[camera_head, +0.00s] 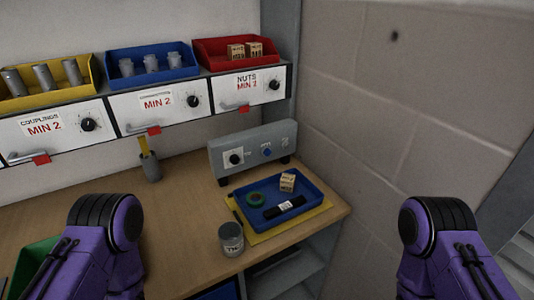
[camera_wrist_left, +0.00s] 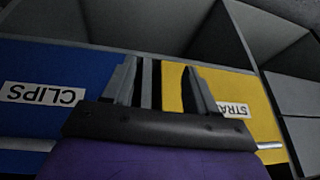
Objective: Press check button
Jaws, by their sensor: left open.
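A grey control box (camera_head: 250,150) stands at the back of the wooden bench, against the wall. Its front has a black knob on a white plate (camera_head: 234,159), a small blue button (camera_head: 267,152) and another small fitting at the right; the lettering is too small to read. My left gripper (camera_wrist_left: 164,88) shows in the left wrist view, open with nothing between its fingers. It is in front of a blue bin labelled CLIPS (camera_wrist_left: 85,75) and a yellow bin (camera_wrist_left: 245,98) with a partly hidden label. Neither gripper shows in the head view, only my purple arm links.
A blue tray (camera_head: 315,194) on a yellow mat holds a green ring, a black labelled piece and a small box. A tin (camera_head: 231,240) stands in front of it. Drawers (camera_head: 155,101) with knobs and colored bins line the shelf above. A block wall (camera_head: 400,90) bounds the right.

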